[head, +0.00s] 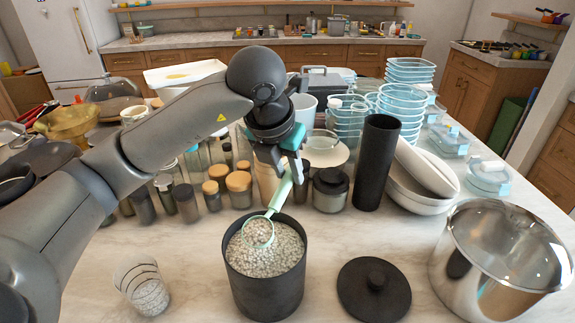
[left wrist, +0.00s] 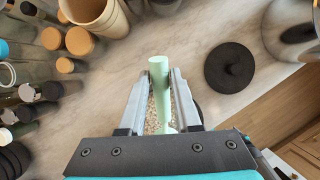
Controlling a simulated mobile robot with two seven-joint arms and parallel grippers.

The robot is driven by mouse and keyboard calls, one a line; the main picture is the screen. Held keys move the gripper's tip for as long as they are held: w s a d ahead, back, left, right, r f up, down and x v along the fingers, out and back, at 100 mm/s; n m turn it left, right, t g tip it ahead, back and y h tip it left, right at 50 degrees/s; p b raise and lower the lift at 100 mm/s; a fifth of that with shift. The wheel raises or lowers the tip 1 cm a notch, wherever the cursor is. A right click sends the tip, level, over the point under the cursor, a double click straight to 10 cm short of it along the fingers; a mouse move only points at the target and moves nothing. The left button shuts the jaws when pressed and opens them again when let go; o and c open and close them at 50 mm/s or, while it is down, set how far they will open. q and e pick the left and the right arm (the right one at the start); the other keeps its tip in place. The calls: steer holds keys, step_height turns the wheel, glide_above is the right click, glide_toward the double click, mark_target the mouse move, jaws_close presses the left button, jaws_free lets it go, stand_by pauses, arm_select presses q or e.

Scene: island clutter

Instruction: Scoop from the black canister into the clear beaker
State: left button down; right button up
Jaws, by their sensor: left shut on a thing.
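The black canister (head: 265,293) stands open at the front middle, nearly full of pale grains. My left gripper (head: 288,176) is above it, shut on the handle of a mint-green scoop (head: 258,231). The scoop tilts down, with its bowl at the grains inside the canister's rim. In the left wrist view the handle (left wrist: 160,72) stands between the fingers (left wrist: 168,80), which hide much of the canister. The clear beaker (head: 136,272), with dark lines around it, stands left of the canister. Pale grains show in its lower part. My right gripper is not in view.
A black lid (head: 375,291) lies right of the canister, and it also shows in the left wrist view (left wrist: 229,65). A steel pot (head: 497,262) stands at far right. Jars, a tall black cylinder (head: 377,163) and bowls (head: 418,187) crowd behind. The counter between beaker and canister is clear.

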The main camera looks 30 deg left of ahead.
arm_select(q)
steer(key=f+g+p, duration=0.2)
steer(key=g+p, duration=0.1)
steer(key=shift+w+f+g, duration=0.3)
steer(key=shift+w, duration=0.1)
steer(key=shift+w+f+g+p, duration=0.1)
steer(key=shift+f+g+p, duration=0.4)
steer(key=shift+f, duration=0.15)
steer(key=shift+r+p, duration=1.5)
steer(key=shift+r, duration=0.55)
steer(key=shift+d, duration=0.1)
stand_by(0.4)
